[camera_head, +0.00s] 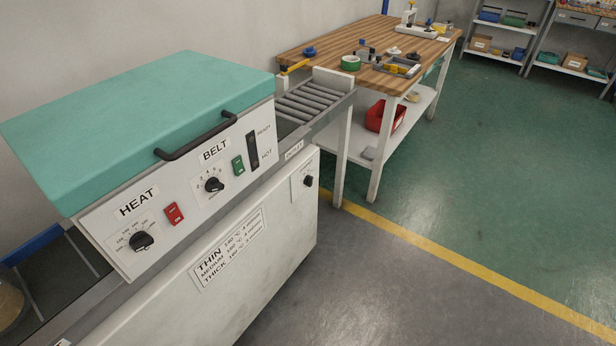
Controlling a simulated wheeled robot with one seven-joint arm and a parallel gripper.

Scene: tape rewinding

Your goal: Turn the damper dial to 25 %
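The machine with a teal lid (140,105) fills the left of the view. A small black dial (308,181) sits on a white plate at the right end of its lower cabinet. It may be the damper dial, but its lettering is too small to read, and its setting cannot be told. Two other black dials are on the upper panel: the HEAT dial (141,241) at the left and the BELT dial (214,185) in the middle. My gripper is not in view.
A red switch (174,213) and a green switch (238,165) are on the panel. A black handle (196,138) sticks out from the lid. A roller outlet (312,103) leads toward a wooden workbench (440,46). The floor (340,290) in front of the machine is clear.

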